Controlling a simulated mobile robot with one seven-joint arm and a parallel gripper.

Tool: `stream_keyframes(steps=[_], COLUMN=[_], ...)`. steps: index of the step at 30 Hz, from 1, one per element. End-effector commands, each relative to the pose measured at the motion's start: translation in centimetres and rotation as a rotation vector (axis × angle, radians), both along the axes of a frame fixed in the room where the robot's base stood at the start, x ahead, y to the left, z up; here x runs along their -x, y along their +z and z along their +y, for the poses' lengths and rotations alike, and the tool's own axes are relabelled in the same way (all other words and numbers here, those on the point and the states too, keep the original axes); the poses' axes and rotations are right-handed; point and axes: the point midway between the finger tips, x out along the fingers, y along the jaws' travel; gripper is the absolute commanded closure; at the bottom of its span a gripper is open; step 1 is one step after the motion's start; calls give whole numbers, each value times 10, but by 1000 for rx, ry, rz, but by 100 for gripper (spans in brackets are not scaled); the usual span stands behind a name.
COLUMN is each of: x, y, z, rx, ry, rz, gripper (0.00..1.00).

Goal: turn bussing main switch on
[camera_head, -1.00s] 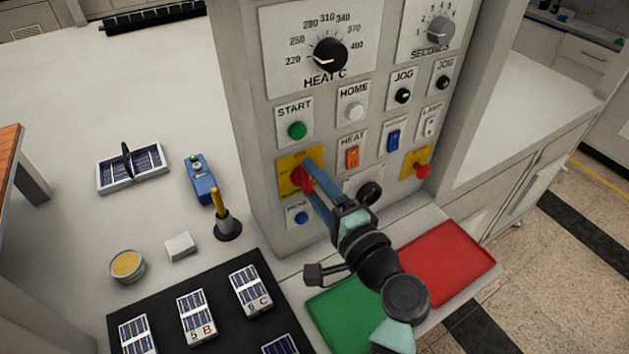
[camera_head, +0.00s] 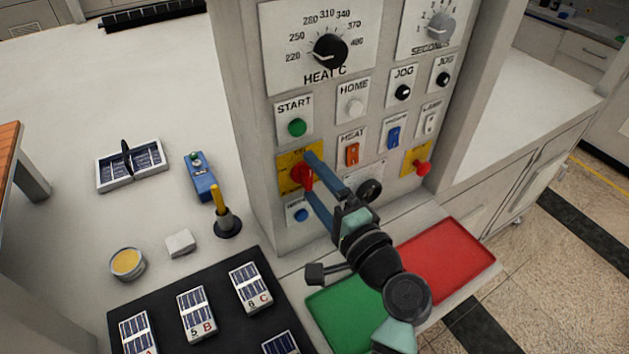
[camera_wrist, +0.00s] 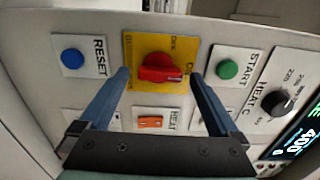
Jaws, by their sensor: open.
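The red rotary main switch (camera_head: 302,176) sits on a yellow plate (camera_head: 286,160) at the lower left of the control panel. In the wrist view the red knob (camera_wrist: 160,68) lies between and beyond the two fingers, with its pointer toward the right of that picture. My gripper (camera_head: 316,178) is open, with its blue fingers on either side of the knob. In the wrist view my gripper (camera_wrist: 160,80) shows a clear gap on both sides of the knob. Part of the plate's lettering is hidden by the fingers.
Close by are the green START button (camera_head: 296,127), the orange HEAT rocker (camera_head: 352,154), the blue RESET button (camera_wrist: 73,58) and a red knob on another yellow plate (camera_head: 423,168). Green (camera_head: 340,318) and red (camera_head: 447,258) trays lie below the panel.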

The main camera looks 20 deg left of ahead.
Motion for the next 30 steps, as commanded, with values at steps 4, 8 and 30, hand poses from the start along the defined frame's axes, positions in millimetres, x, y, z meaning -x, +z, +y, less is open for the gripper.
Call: stream_keyframes(steps=[4, 8, 30], x=[13, 31, 77], y=[-3, -4, 0], z=[-19, -42, -99], rx=[0, 0, -1], ry=[-6, -7, -1], rz=[0, 0, 1], gripper=[3, 3, 3])
